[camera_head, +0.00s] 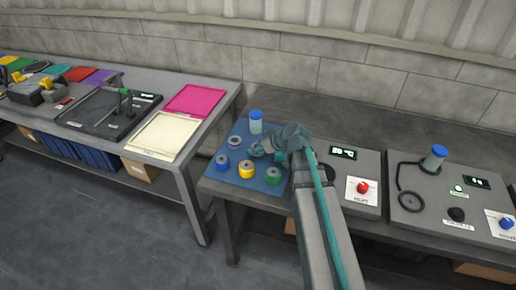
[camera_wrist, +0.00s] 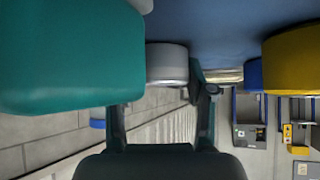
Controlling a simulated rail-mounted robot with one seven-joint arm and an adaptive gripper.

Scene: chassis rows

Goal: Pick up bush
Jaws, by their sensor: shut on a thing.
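A silver-grey cylindrical bush (camera_wrist: 167,62) shows in the wrist view between the dark fingers of my gripper (camera_head: 257,150). The right fingertip meets its side; a large teal shape hides much of the left finger. My gripper is shut on the bush, low over the blue mat (camera_head: 211,174). In the head view my gripper and wrist largely hide the held piece. A grey-purple ring-like part (camera_head: 235,142) stands just left of my gripper.
Blue (camera_head: 222,162), yellow (camera_head: 246,169) and green (camera_head: 273,175) round parts stand on the mat's near side. A blue-lidded jar (camera_head: 255,122) stands behind my gripper. A panel with a red knob (camera_head: 362,187) is at right. A gap separates this bench from the left table.

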